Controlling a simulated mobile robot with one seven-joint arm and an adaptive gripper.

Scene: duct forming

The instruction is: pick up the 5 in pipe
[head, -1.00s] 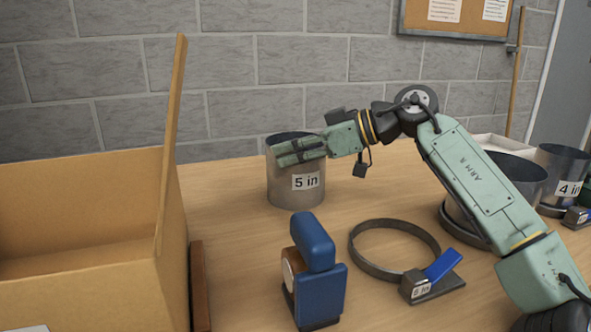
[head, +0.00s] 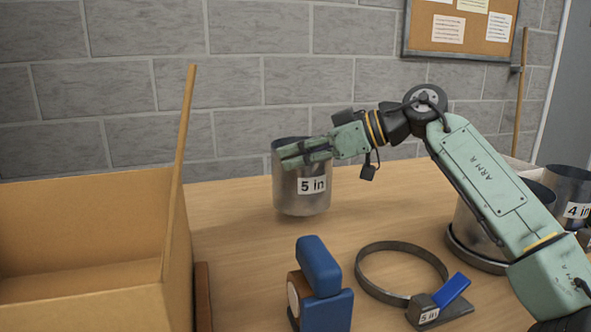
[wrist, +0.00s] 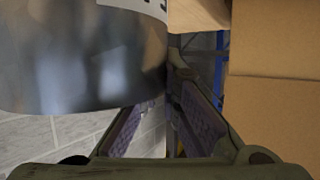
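The 5 in pipe (head: 302,203) is a short grey metal cylinder with a white "5 in" label, upright and slightly above the wooden table in the head view. My gripper (head: 284,157) reaches from the right and is shut on the pipe's wall near its upper rim. In the wrist view the pipe (wrist: 80,60) fills the upper left, its curved edge beside my fingers (wrist: 160,115). The exact contact between finger pads and wall is partly hidden there.
An open cardboard box (head: 85,235) stands at left with one flap up. A blue tool (head: 320,280) and a 5 in ring clamp (head: 400,300) lie in front. A 4 in pipe (head: 567,188) and a wider pipe (head: 470,225) are at right. A block wall stands behind.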

